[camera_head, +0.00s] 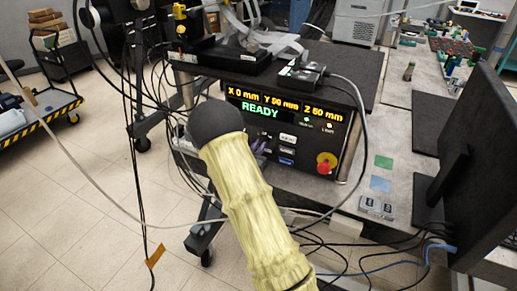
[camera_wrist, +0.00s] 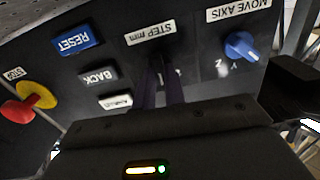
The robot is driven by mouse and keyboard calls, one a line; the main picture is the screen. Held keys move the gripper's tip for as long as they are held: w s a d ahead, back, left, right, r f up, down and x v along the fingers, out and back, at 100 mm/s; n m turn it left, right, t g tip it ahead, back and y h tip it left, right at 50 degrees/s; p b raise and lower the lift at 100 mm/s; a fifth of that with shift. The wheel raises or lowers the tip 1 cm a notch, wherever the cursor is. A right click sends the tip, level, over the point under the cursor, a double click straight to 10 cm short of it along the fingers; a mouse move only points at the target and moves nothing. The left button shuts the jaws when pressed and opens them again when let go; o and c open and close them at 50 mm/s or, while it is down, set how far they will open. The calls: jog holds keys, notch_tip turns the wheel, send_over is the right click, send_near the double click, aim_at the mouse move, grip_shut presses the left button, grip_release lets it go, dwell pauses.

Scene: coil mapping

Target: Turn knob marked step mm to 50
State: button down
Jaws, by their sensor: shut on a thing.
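The black control box (camera_head: 335,128) stands on the bench in the head view. Its display (camera_head: 262,112) reads X 0 mm, Y 50 mm, Z 50 mm and READY. The wrist view shows the panel upside down, with the STEP mm label (camera_wrist: 151,33) near the top middle. My gripper (camera_wrist: 160,62) is at the panel just below that label, its two dark fingers shut on the step knob. The fingers hide the knob and most of its scale markings, so its setting cannot be read. In the head view my arm hides most of the gripper.
The blue MOVE AXIS knob (camera_wrist: 241,46) sits right of my fingers in the wrist view. Blue RESET (camera_wrist: 77,41) and BACK (camera_wrist: 97,77) buttons and a red stop button (camera_wrist: 20,109) are left. Cables hang around the box; a monitor (camera_head: 485,165) stands right.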

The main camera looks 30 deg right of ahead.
jog(key=m+b, duration=0.2)
jog(key=b, duration=0.1)
jog(key=m+b, duration=0.3)
jog(key=b, duration=0.1)
jog(key=shift+f, duration=0.35)
jog(key=shift+d+r+m+b, duration=0.1)
jog(key=shift+m+b, duration=0.6)
jog(key=shift+b, duration=0.4)
jog(key=shift+a+m+b, duration=0.2)
jog(key=shift+m+b, duration=0.4)
jog(key=shift+b, duration=0.15)
jog(key=shift+d+r+m+b, duration=0.1)
jog(key=shift+r+m+b, duration=0.05)
jog(key=shift+m+b, duration=0.3)
jog(key=shift+s, duration=0.1)
jog(key=c, duration=1.5)
grip_release()
jog(key=shift+o, duration=0.2)
